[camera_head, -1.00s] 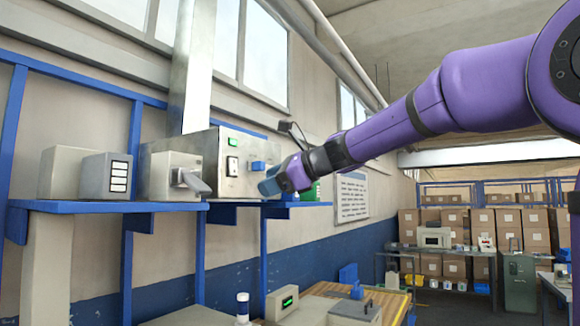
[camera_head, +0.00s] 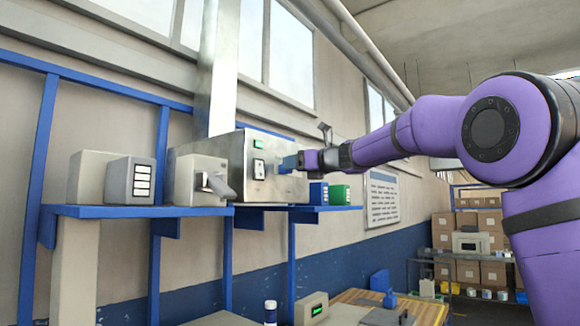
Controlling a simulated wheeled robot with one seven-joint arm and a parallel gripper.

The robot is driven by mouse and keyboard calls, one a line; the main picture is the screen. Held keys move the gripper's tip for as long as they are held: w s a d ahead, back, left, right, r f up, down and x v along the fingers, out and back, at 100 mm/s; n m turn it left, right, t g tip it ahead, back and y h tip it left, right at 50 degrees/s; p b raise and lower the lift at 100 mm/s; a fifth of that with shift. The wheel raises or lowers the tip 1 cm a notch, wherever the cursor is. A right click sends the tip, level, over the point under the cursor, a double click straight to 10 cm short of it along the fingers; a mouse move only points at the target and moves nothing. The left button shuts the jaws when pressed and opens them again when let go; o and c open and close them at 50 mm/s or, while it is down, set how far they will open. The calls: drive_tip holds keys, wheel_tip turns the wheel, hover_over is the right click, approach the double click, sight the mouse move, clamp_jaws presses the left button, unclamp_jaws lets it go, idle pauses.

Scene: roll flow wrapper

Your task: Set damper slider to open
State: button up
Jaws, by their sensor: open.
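A metal cabinet (camera_head: 232,165) stands on the blue wall shelf, with a silver duct rising behind it. A small blue block (camera_head: 288,163) on its right front looks like the damper slider knob; its travel and any marks are too small to read. My gripper (camera_head: 300,160) reaches in from the right with its tip at the blue block. It is open. The fingertips overlap the block in view, so I cannot tell whether they touch it or lie around it.
Left of the cabinet are a beige box with a grey lever (camera_head: 216,185) and a box with white labels (camera_head: 130,181). Blue (camera_head: 318,193) and green (camera_head: 340,194) boxes sit on the shelf below my gripper. A workbench (camera_head: 350,297) stands below.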

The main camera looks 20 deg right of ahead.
drive_tip(key=shift+x, duration=1.2)
clamp_jaws()
drive_tip(key=w+d, duration=0.5)
drive_tip(key=d, duration=0.2)
drive_tip(key=shift+d, duration=0.25)
drive_tip(key=shift+w+r, duration=0.1)
drive_tip(key=shift+w, duration=0.05)
unclamp_jaws()
drive_tip(key=shift+w, duration=0.1)
drive_tip(key=shift+d, duration=0.1)
